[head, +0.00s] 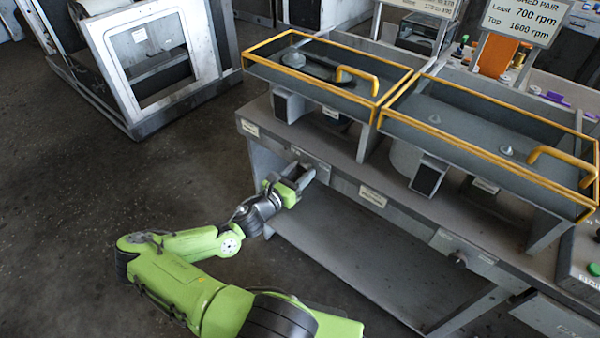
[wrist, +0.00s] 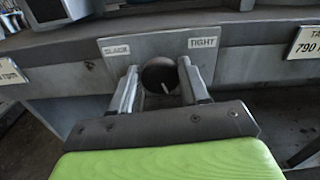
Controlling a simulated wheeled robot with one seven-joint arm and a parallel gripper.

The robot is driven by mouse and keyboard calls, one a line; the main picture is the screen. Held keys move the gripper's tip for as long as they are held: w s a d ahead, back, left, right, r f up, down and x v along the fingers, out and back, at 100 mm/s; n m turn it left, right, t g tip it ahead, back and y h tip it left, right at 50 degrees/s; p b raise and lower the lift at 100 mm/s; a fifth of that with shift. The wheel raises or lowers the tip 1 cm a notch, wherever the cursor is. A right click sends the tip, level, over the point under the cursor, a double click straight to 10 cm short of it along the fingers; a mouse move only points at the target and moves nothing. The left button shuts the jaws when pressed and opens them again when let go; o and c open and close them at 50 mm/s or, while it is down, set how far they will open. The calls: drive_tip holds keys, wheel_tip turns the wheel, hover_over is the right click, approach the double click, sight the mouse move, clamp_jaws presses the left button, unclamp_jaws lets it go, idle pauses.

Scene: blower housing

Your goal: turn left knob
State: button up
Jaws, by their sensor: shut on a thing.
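The left knob (wrist: 160,76) is a round dark knob with a pale pointer line, on a plate (wrist: 118,46) marked SLACK at left and TIGHT at right. In the wrist view the pointer line tilts slightly from upright. My gripper (wrist: 160,80) has one finger on each side of the knob and is shut on it. In the head view my gripper (head: 303,177) reaches the front of the bench below the left tray, and it hides the left knob there. A second knob (head: 457,260) sits on the bench front at right.
Two grey trays with yellow rims stand on the bench, a left one (head: 262,62) and a right one (head: 400,112). Small labels (head: 372,196) mark the bench front. A grey frame (head: 128,75) stands at upper left. The dark floor at left is clear.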

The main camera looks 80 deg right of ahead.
drive_tip(key=shift+m, duration=0.3)
drive_tip(key=m, duration=0.3)
drive_tip(key=shift+p, duration=0.35)
drive_tip(key=shift+s+m, duration=0.1)
drive_tip(key=shift+m, duration=1.8)
drive_tip(key=o, duration=1.1)
drive_tip(key=shift+a, duration=0.1)
drive_tip(key=shift+c, duration=0.2)
drive_tip(key=p+v, duration=0.1)
drive_tip(key=v, duration=1.4)
drive_tip(key=shift+a, duration=0.35)
